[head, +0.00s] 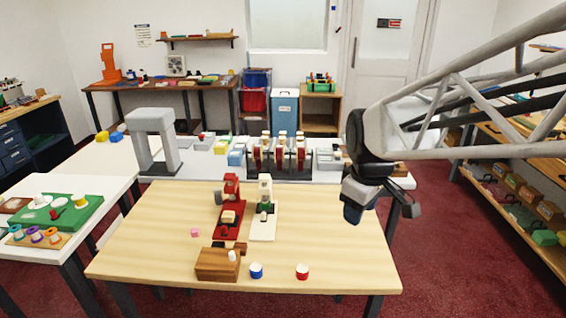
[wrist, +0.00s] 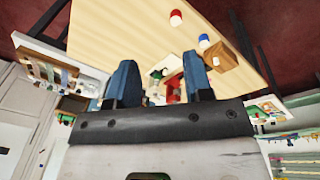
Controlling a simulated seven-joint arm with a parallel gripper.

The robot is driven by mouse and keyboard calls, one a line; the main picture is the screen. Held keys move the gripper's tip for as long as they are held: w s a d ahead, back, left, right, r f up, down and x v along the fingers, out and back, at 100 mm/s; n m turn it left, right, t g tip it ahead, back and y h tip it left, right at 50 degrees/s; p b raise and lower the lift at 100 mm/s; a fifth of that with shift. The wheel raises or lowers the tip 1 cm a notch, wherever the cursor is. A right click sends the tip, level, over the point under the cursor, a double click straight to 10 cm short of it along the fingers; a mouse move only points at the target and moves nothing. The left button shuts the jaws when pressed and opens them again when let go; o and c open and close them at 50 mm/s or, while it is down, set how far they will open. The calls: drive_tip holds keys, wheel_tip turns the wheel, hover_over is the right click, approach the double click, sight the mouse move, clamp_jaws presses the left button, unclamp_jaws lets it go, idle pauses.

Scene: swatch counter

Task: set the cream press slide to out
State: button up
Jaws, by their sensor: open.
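The cream press (head: 265,185) stands upright on its cream base plate (head: 262,232) on the wooden table. A small slide-like part (head: 263,217) shows low on its front; its setting is too small to tell. Just left is the red press (head: 231,187) on a red base. My gripper (head: 354,212) is in the air to the right of both presses, over the table's right side, empty and open. In the wrist view my two blue fingers (wrist: 160,62) are spread apart, with the cream press (wrist: 162,70) and red press (wrist: 174,84) seen between them, farther off.
A wooden block (head: 216,264) with a white knob sits in front of the red press. A blue cup (head: 256,271) and a red cup (head: 302,272) stand near the front edge. A pink cube (head: 195,232) lies at left. The table's right side is clear.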

drive_tip(key=w+a+f+n, duration=0.2)
drive_tip(key=w+a+n, duration=0.25)
drive_tip(key=w, duration=0.45)
drive_tip(key=n+g, duration=0.2)
drive_tip(key=n, duration=1.5)
hover_over(264, 213)
drive_tip(key=f, duration=2)
drive_tip(key=shift+s+d+f, duration=0.1)
drive_tip(key=shift+s+f, duration=0.1)
drive_tip(key=shift+s, duration=0.05)
drive_tip(key=shift+w+a+f+n, duration=0.15)
drive_tip(key=shift+a+f+n, duration=0.05)
drive_tip(key=shift+n, duration=0.15)
drive_tip(key=shift+f, duration=0.1)
drive_tip(key=shift+f, duration=3.8)
clamp_jaws()
